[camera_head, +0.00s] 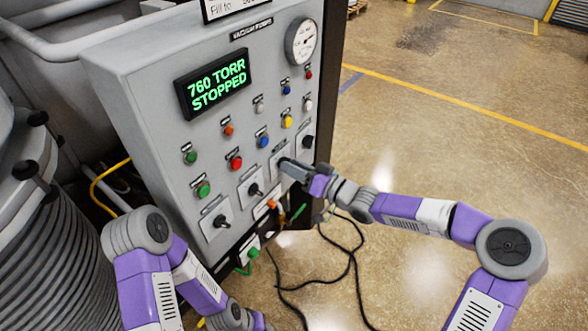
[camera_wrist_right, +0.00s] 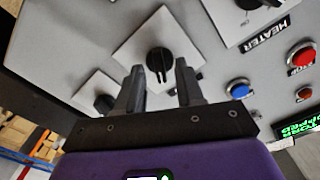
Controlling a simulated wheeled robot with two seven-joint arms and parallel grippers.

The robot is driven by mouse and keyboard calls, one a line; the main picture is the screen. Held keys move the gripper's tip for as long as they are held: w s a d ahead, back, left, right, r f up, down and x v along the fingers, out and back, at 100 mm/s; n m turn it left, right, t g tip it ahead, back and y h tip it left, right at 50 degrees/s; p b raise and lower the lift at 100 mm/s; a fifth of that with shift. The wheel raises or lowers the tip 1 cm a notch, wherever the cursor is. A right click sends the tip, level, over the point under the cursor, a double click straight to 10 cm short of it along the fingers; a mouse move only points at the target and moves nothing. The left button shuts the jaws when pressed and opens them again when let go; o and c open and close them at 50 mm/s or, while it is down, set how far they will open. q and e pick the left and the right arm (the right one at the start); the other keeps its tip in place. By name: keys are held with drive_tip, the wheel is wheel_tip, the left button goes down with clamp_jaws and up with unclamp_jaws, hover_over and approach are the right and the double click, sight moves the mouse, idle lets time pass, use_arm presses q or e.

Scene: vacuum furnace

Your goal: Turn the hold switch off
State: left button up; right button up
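The grey control panel (camera_head: 150,95) carries a row of black rotary switches on white square plates. My right gripper (camera_head: 287,165) is at the third switch from the left and largely covers it. In the right wrist view the open fingers (camera_wrist_right: 159,82) point at this black knob (camera_wrist_right: 160,62), which shows in the gap between their tips. The fingers do not appear to touch the knob. No label for this knob is readable, so I cannot tell if it is the hold switch. My left gripper is outside the head view; only its arm shows at the bottom.
The display (camera_head: 213,84) reads "760 TORR STOPPED". Neighbouring switches are close: one left (camera_head: 255,190), one right (camera_head: 307,142). Coloured buttons, including a blue one (camera_head: 262,141), sit above. Black cables (camera_head: 352,262) lie on the floor. Open floor is to the right.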

drive_tip(key=shift+w+a, duration=0.1)
drive_tip(key=shift+a, duration=0.05)
drive_tip(key=shift+c, duration=0.4)
clamp_jaws()
